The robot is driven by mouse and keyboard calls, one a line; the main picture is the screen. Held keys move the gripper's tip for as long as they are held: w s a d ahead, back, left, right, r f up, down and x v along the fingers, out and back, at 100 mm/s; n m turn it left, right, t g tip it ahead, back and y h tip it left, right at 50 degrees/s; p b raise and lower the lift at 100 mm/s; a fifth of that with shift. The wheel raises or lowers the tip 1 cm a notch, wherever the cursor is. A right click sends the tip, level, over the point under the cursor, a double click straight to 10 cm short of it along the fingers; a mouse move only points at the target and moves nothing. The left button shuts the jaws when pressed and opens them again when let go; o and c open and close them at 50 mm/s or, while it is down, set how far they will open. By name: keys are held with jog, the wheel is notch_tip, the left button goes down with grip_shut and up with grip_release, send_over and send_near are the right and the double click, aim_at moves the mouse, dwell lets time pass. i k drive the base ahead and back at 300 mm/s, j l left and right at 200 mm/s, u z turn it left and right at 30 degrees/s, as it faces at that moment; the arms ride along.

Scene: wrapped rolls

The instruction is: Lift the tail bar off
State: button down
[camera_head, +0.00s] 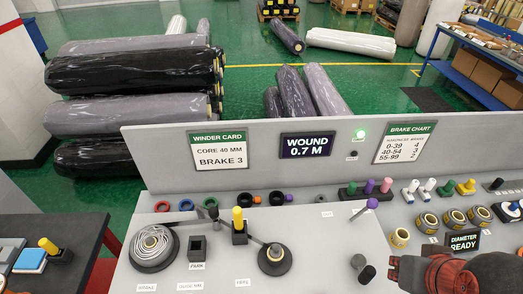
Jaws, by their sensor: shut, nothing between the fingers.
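No part is labelled as the tail bar, and I cannot tell for certain which one it is. A yellow-topped black block (239,228) stands at the bar's left part. A wound disc with pale coils (153,247) sits to the left.
A dark cylindrical piece (363,268) lies left of my gripper. An upright panel (255,152) closes the console's back. The console's front middle (320,255) is clear.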

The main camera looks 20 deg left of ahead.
aim_at(237, 211)
jog(key=u, duration=1.4)
